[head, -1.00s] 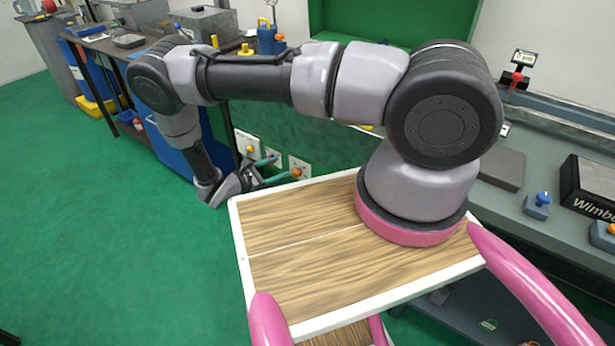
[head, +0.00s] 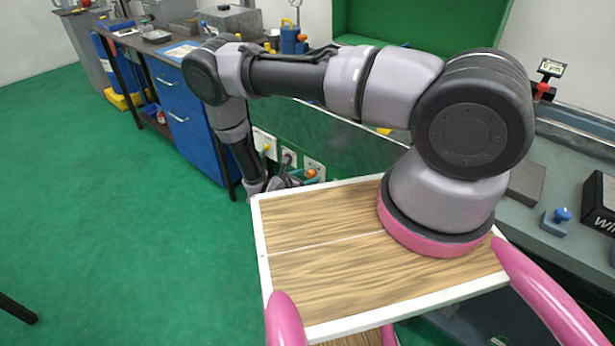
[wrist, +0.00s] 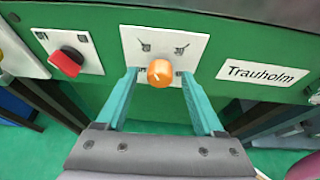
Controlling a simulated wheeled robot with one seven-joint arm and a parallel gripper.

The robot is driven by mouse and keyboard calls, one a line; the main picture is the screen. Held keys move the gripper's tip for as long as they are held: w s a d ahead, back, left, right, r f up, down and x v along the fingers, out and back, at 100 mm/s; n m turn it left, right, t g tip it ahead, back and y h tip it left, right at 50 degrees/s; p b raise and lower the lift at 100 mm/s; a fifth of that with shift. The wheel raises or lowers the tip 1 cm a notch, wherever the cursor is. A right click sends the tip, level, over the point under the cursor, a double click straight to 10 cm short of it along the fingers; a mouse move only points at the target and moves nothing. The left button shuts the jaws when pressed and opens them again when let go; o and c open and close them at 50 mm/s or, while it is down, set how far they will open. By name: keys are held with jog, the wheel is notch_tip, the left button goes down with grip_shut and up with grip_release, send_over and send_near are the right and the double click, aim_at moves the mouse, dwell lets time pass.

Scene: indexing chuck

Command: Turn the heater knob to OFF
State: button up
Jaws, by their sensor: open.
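In the wrist view an orange round knob (wrist: 160,73) sits on a white plate (wrist: 190,45) on the green panel. A pale mark shows on its face, and small symbols on the plate are too small to read. My gripper (wrist: 161,80) is open. Its two teal fingers stand left and right of the knob, apart from it, with gaps on both sides. In the head view the orange knob (head: 311,174) is at the right end of a row of plates, with my gripper (head: 296,175) close to it. No heater label is readable.
A red knob (wrist: 66,62) on its own plate is to the left. A yellow knob (head: 266,148) is further left in the head view. A "Trauholm" label (wrist: 263,73) is right of the orange knob. Green floor (head: 110,200) is open at left.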

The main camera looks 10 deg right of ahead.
jog(key=shift+w+d, duration=0.1)
grip_shut()
